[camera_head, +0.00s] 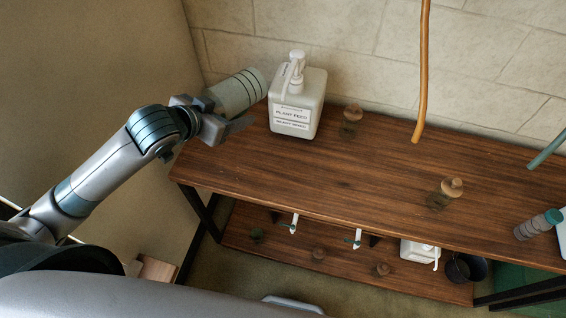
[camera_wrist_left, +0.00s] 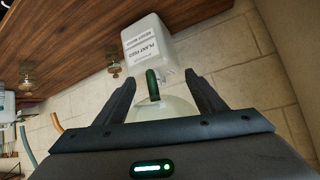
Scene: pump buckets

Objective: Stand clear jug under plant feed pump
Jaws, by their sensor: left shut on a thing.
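The clear jug (camera_head: 239,92), a pale see-through cylinder with dark graduation lines, is tilted just left of the pump jug. My left gripper (camera_head: 216,124) is shut on it. In the left wrist view the jug (camera_wrist_left: 170,106) and its green handle (camera_wrist_left: 152,84) show between the fingers. The white plant feed pump jug (camera_head: 297,103) stands upright near the wall on the wooden top, its pump head (camera_head: 297,58) on the jug's left part. Its label also shows in the left wrist view (camera_wrist_left: 143,47). I cannot tell if the clear jug touches the bench. My right gripper is not seen.
An orange hose (camera_head: 424,70) hangs to the right. The lower shelf (camera_head: 330,255) holds white taps, a white container (camera_head: 420,252) and a dark bucket (camera_head: 463,268).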

